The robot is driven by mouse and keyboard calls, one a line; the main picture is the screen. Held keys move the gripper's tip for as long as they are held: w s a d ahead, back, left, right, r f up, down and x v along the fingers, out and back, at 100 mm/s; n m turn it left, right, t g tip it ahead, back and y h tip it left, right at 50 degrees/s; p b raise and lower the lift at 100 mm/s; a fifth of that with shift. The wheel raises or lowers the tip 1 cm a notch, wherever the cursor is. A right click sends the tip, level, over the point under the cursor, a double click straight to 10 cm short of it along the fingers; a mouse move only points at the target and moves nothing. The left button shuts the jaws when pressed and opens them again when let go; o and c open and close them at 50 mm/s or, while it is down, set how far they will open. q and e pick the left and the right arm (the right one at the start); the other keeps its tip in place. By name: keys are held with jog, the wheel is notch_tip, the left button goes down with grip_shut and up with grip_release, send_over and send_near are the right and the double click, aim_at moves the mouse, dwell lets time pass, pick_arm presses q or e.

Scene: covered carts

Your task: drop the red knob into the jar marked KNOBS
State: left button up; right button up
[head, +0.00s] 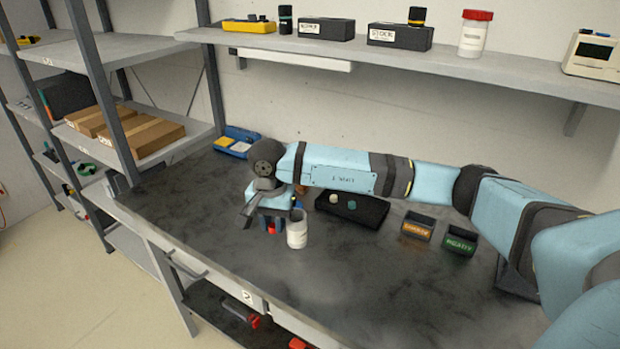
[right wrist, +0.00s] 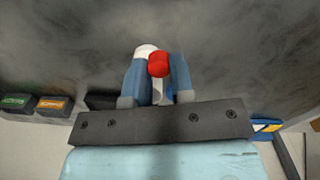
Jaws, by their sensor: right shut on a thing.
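My right gripper (head: 271,224) is shut on the red knob (head: 272,230), its fingers pointing down over the dark worktop. The right wrist view shows the red knob (right wrist: 158,64) between the two blue fingertips (right wrist: 157,72). A white jar (head: 297,230) stands upright on the worktop just right of the gripper. Part of the jar (right wrist: 145,50) shows beside the knob in the right wrist view. The knob is beside the jar, not inside it. No marking on the jar is readable. My left gripper is not in view.
A black tray (head: 372,214) with a pale and a green knob lies right of the jar. Two small bins, one orange-labelled (head: 417,227) and one green-labelled (head: 460,240), stand farther right. A blue case (head: 237,141) is at the back left. The front worktop is clear.

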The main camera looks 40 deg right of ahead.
jog(key=d+r+m+p, duration=0.3)
jog(key=d+m, duration=0.1)
jog(key=m, duration=0.5)
jog(key=r+m+p, duration=0.2)
jog(key=m+p, duration=0.1)
jog(key=m, duration=1)
send_over(305, 216)
notch_tip(305, 216, down, 5)
jog(key=b, duration=0.2)
jog(key=shift+d+r+b, duration=0.1)
jog(key=shift+r+b, duration=0.1)
jog(key=shift+b, duration=0.2)
jog(key=shift+f, duration=0.35)
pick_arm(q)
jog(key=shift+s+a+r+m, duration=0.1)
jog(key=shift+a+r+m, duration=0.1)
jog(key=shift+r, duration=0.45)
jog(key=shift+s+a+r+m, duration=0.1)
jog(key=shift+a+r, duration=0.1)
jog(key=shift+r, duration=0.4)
